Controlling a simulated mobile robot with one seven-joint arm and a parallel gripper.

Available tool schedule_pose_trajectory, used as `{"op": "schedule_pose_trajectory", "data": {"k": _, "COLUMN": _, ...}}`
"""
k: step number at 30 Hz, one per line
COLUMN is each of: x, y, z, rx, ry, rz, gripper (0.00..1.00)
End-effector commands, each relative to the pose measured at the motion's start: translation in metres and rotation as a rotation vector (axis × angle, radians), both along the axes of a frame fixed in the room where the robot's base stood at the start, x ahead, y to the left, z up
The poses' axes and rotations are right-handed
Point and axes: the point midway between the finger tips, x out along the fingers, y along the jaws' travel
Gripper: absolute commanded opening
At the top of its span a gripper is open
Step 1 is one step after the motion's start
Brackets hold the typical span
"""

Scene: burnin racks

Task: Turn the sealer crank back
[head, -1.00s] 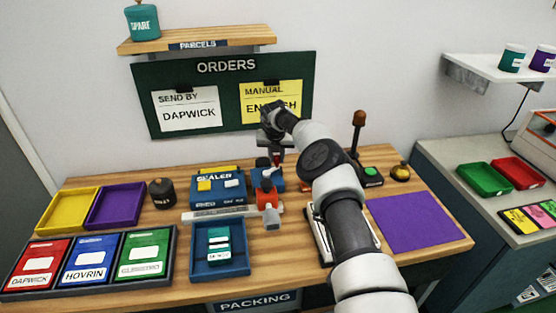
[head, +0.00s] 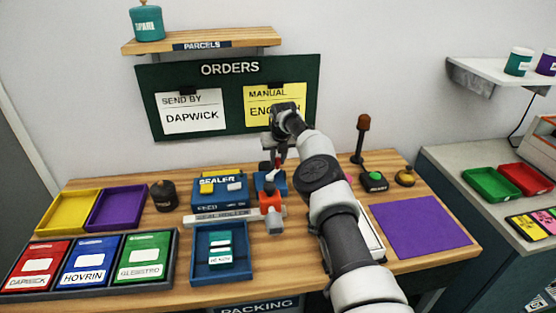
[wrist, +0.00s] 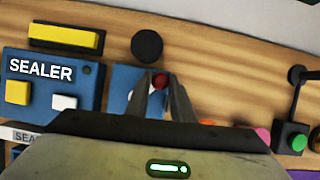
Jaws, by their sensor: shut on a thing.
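The sealer (head: 217,192) is a blue box on the wooden bench, with a yellow and a white button on its face; it also shows at the left of the wrist view (wrist: 52,75). Its crank (head: 271,177) is on the blue block to the right of the box, with a pale arm and a red knob (wrist: 160,82). My gripper (wrist: 158,92) is over that blue block, its fingers closed on the red knob from both sides. In the head view my gripper (head: 273,165) hides part of the crank, so its exact angle is hard to tell.
An orange block with a grey end (head: 271,207) sits in front of the crank. A blue tray (head: 200,272) with a teal-labelled packet is nearer. A green button box (head: 374,182), a lamp post (head: 361,140) and a purple mat (head: 420,227) are to the right.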

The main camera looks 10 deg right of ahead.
Motion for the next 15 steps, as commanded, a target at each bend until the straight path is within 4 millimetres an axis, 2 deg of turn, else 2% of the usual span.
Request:
{"op": "schedule_pose_trajectory", "data": {"k": 1, "x": -0.0001, "y": -0.0002, "z": 0.0000, "rx": -0.001, "ry": 0.000, "rz": 0.000, "gripper": 0.00}}
{"op": "schedule_pose_trajectory", "data": {"k": 2, "x": -0.0001, "y": -0.0002, "z": 0.0000, "rx": -0.001, "ry": 0.000, "rz": 0.000, "gripper": 0.25}}
{"op": "schedule_pose_trajectory", "data": {"k": 5, "x": -0.0001, "y": -0.0001, "z": 0.0000, "rx": 0.000, "ry": 0.000, "rz": 0.000, "gripper": 0.40}}
{"op": "schedule_pose_trajectory", "data": {"k": 15, "x": -0.0003, "y": 0.0001, "z": 0.0023, "rx": 0.000, "ry": 0.000, "rz": 0.000, "gripper": 0.40}}
